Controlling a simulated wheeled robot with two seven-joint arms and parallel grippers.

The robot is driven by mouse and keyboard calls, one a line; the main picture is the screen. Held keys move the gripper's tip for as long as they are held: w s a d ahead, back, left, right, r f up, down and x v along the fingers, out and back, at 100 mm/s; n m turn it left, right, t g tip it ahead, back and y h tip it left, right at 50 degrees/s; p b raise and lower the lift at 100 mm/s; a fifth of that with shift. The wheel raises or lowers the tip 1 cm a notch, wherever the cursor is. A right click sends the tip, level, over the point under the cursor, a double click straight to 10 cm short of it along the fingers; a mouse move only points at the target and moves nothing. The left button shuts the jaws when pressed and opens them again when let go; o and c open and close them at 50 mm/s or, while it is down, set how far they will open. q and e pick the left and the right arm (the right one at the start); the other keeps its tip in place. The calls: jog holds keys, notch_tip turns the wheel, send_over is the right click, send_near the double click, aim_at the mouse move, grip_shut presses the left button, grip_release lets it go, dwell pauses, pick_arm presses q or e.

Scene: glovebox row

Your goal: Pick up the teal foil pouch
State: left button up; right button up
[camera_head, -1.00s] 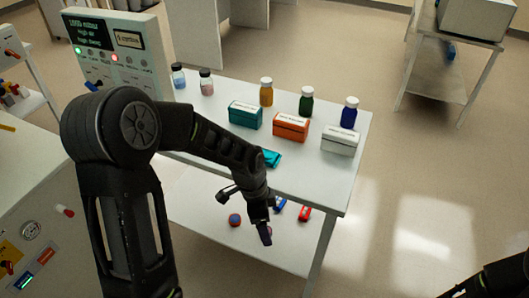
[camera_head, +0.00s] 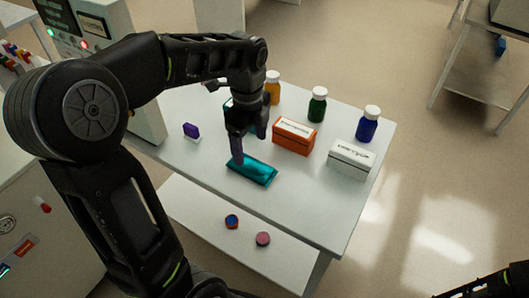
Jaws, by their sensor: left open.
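The teal foil pouch (camera_head: 258,173) lies flat on the white table top near its front edge, in the head view. My left gripper (camera_head: 247,147) hangs over the table, pointing down at the pouch's back left part. Its jaws are open with nothing between them. One fingertip overlaps the pouch's left end in the picture; I cannot tell whether it touches. Only a dark piece of my right arm shows at the bottom right corner; its gripper is out of view.
Behind the pouch stand an orange box (camera_head: 294,136), a white box (camera_head: 350,159), and amber (camera_head: 272,88), green (camera_head: 317,105) and blue (camera_head: 369,124) bottles. A teal box is mostly hidden by my gripper. A purple item (camera_head: 191,131) stands left. The table front right of the pouch is clear.

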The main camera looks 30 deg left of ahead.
aim_at(251, 165)
pick_arm(q)
jog(key=shift+w+r, duration=0.15)
jog(key=shift+s, duration=0.2)
jog(key=shift+f, duration=1.3)
jog(key=shift+f+p, duration=0.45)
jog(key=shift+f, duration=2.15)
jog(key=shift+c, duration=0.6)
jog(key=c, duration=1.4)
